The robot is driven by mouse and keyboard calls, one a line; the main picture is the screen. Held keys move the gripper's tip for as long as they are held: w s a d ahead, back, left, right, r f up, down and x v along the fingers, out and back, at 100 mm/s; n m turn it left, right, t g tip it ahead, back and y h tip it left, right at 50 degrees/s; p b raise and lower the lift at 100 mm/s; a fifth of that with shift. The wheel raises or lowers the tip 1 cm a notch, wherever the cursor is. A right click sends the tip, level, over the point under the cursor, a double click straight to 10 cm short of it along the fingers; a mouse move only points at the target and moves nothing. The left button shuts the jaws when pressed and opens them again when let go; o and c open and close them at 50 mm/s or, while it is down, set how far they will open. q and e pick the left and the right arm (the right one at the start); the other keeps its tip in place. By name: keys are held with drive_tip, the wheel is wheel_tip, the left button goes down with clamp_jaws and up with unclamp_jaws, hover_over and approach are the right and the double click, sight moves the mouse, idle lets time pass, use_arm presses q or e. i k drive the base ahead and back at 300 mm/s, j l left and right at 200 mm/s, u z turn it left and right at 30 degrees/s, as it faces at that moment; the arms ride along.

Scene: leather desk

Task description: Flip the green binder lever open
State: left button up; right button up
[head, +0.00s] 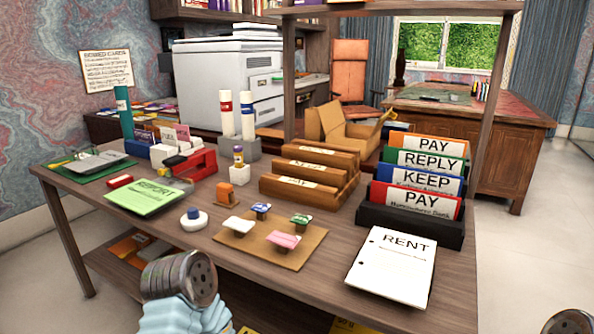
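A dark green flat board or binder (62,172) lies at the far left end of the wooden desk, with grey sheets (97,162) on it. A small lever-like part may be at its top left, but it is too small to tell its state. A bright green REPORT booklet (146,199) lies flat nearer the front edge; no lever shows on it. A green REPLY folder (430,163) stands in the black rack at the right. Neither gripper's fingers are in view; only parts of my arms show at the bottom edge.
A red stapler-like item (196,163), an orange item (226,194) and a white-and-blue stamp (194,220) stand near the booklet. A brown board (285,259) holds several small stamps. Wooden sorters (300,192) and a RENT notepad (394,266) are at right. The front-left edge is clear.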

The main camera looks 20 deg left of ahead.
sight(54, 166)
drive_tip(key=j+z, duration=0.1)
drive_tip(key=j, duration=0.35)
drive_tip(key=j+z, duration=0.15)
drive_tip(key=j, duration=0.3)
drive_tip(key=j+z, duration=0.1)
drive_tip(key=j, duration=0.35)
drive_tip(key=k+j+z, duration=0.1)
drive_tip(key=j, duration=0.35)
drive_tip(key=k+j+z, duration=0.15)
drive_tip(key=j, duration=0.25)
drive_tip(key=j+z, duration=0.1)
drive_tip(key=j, duration=0.35)
drive_tip(key=k+j+z, duration=0.1)
drive_tip(key=j, duration=0.3)
drive_tip(key=k+j+z, duration=0.1)
drive_tip(key=j, duration=0.35)
drive_tip(key=k, duration=0.1)
